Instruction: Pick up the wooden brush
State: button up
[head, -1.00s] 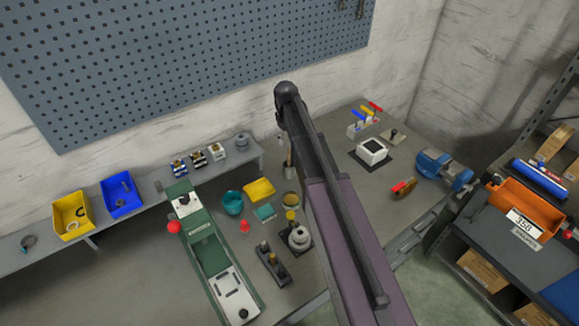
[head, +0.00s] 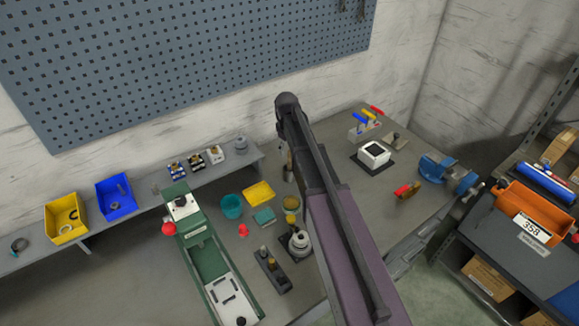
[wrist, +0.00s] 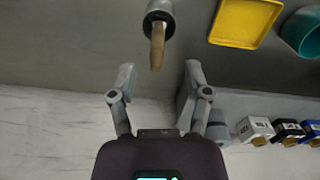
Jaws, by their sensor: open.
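In the wrist view the wooden brush shows as a tapered wooden handle (wrist: 158,46) coming out of a round grey holder (wrist: 160,12) with a dark opening. Its lower end is hidden inside the holder. My gripper (wrist: 160,73) is open and empty, with the handle's tip just beyond and roughly midway between the two fingertips, apart from both. In the head view the brush handle (head: 289,157) shows only as a thin strip beside my arm, which hides much of it. My fingers cannot be made out there.
A yellow tray (wrist: 244,22) and a teal cup (wrist: 303,32) stand right of the holder in the wrist view. A green machine (head: 208,255), small fixtures and a blue vise (head: 437,168) share the bench. The pegboard (head: 190,60) wall is behind.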

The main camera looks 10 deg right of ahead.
aim_at(289, 169)
jog(key=shift+f, duration=0.1)
jog(key=shift+d+f+b, duration=0.2)
jog(key=shift+f+b, duration=2.3)
jog(key=shift+b, duration=0.1)
grip_shut()
